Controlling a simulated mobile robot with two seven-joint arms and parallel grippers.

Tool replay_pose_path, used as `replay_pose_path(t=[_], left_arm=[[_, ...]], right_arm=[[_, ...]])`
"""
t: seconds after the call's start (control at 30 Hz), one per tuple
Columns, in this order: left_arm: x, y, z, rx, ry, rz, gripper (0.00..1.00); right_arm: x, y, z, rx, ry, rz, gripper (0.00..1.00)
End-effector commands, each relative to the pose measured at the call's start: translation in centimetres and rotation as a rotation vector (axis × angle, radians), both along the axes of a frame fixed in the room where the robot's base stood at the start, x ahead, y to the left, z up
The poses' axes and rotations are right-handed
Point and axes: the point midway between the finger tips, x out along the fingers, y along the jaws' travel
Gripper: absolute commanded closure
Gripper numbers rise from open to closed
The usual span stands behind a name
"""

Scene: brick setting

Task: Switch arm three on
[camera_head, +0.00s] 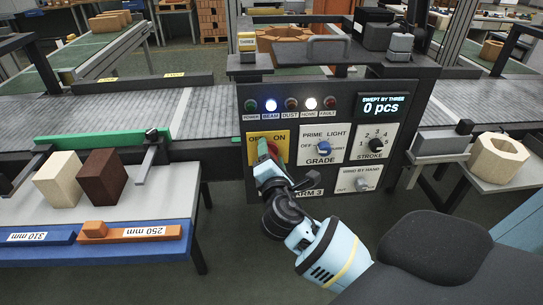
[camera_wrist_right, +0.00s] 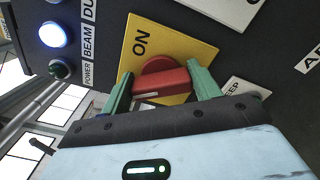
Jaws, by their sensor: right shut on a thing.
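The control panel of arm three (camera_head: 302,188) stands in the middle of the head view, marked ARM 3. On it is a yellow plate (camera_head: 284,135) with OFF and ON lettering and a red rotary knob (camera_head: 273,148). My right gripper (camera_head: 266,156) reaches up to this plate and partly covers the knob. In the right wrist view its green fingers stand on both sides of the red knob (camera_wrist_right: 160,74), shut on it, over the yellow plate (camera_wrist_right: 146,37) with ON showing. I cannot tell exactly which position the knob points to. My left gripper is in neither view.
The BEAM lamp (camera_head: 271,105) and HOME lamp (camera_head: 311,104) glow. The display (camera_head: 383,105) reads "SWEPT BY THREE 0 pcs". GRADE (camera_head: 324,148) and STROKE (camera_head: 376,145) dials sit close right of the plate. Cream and brown blocks (camera_head: 103,178) stand on the left table.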

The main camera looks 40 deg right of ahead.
Motion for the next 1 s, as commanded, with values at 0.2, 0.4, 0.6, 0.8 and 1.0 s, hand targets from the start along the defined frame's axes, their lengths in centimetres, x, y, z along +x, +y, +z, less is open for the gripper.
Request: replay_pose_path(t=[0.2, 0.4, 0.6, 0.8, 1.0], left_arm=[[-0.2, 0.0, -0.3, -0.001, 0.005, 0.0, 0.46], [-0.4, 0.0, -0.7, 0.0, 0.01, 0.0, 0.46], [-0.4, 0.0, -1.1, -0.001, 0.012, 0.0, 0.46], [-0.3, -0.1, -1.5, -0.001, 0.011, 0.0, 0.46], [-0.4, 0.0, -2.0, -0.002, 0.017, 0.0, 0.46]], right_arm=[[-0.1, 0.0, -0.3, 0.177, -0.104, -0.001, 0.61], [-0.1, 0.0, -0.5, 0.339, -0.203, -0.002, 0.61], [-0.1, 0.0, -0.6, 0.501, -0.304, -0.002, 0.61], [-0.1, 0.0, -0.8, 0.663, -0.403, -0.002, 0.61], [-0.1, 0.0, -0.9, 0.824, -0.502, -0.002, 0.61]])
